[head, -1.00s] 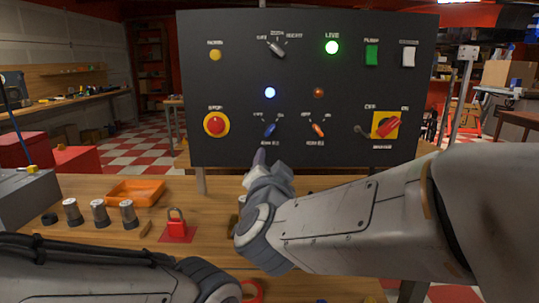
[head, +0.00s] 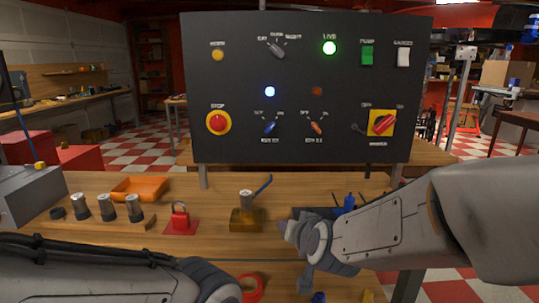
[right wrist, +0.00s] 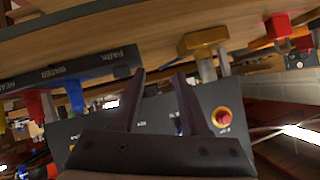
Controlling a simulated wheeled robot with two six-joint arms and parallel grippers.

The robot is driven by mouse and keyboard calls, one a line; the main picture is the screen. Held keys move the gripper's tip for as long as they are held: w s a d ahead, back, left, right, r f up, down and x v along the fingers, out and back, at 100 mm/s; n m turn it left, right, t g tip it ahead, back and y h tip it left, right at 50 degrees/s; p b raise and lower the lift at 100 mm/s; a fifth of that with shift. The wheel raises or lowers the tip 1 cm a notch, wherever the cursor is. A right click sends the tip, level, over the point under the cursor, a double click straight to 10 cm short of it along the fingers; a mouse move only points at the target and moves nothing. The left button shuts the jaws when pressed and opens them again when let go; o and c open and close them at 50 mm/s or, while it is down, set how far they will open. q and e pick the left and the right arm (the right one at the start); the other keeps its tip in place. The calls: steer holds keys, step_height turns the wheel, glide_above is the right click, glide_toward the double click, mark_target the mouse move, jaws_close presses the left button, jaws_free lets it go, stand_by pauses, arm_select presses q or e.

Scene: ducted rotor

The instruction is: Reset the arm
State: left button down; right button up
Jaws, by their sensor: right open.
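My right arm (head: 395,228) comes in from the right, with its wrist low over the bench. My right gripper (right wrist: 160,72) shows in the right wrist view with its two dark fingers apart and nothing between them. In the head view its fingers cannot be made out clearly. My left arm (head: 110,270) lies across the lower left, and its gripper is out of the frame. The black control panel (head: 290,60) stands upright behind the bench, apart from my right arm. Its green LIVE lamp (head: 329,48) and a blue-white lamp (head: 270,91) are lit.
A labelled dark rack (right wrist: 70,85) lies near my right gripper. A red ring (head: 251,288) lies in front.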

steer(key=s+d+f+n+g+h, duration=0.2)
steer(key=s+d+f+g, duration=0.7)
steer(key=s+d+f, duration=0.55)
steer(key=s+a+r+n+g, duration=0.1)
steer(key=s+a+r+n, duration=0.25)
steer(key=s+a, duration=0.35)
steer(key=s+a+r+n+g, duration=0.2)
steer(key=s+a+n, duration=0.2)
steer(key=s+a, duration=0.3)
step_height(320, 180, up, 24)
steer(key=p, duration=2.3)
steer(key=shift+a+f+y+p, duration=0.25)
steer(key=shift+a+y+p, duration=0.05)
steer(key=shift+a, duration=0.05)
steer(key=shift+s, duration=0.1)
